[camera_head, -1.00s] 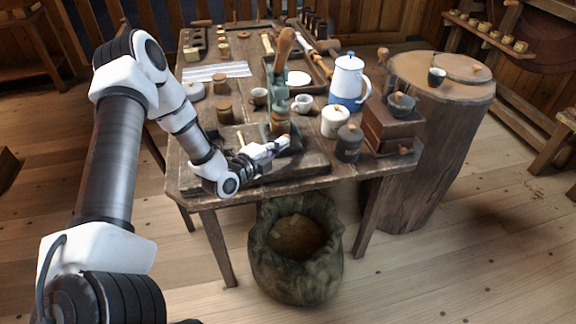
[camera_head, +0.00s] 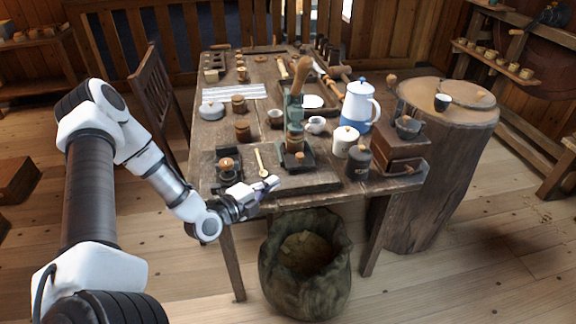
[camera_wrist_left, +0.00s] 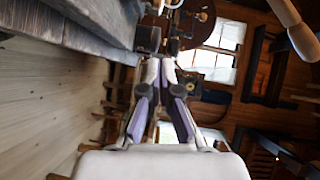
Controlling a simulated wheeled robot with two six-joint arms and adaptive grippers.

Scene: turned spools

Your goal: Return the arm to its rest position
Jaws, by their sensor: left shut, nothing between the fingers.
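My left gripper (camera_head: 268,185) is at the front edge of the wooden table (camera_head: 310,185), in front of the board with the green press. It is shut and empty, and its fingers also show together in the left wrist view (camera_wrist_left: 162,66). My white and dark left arm reaches in from the left, bent at the elbow. The green press (camera_head: 294,112) with a wooden handle stands behind and right of the gripper, apart from it. A small wooden spoon (camera_head: 260,162) lies just behind the gripper. My right gripper is out of view.
A blue and white pot (camera_head: 359,106), a white jar (camera_head: 345,141), a dark jar (camera_head: 358,162) and a wooden grinder box (camera_head: 400,150) stand right on the table. A sack (camera_head: 305,262) sits below the front edge. A chair (camera_head: 158,100) stands left.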

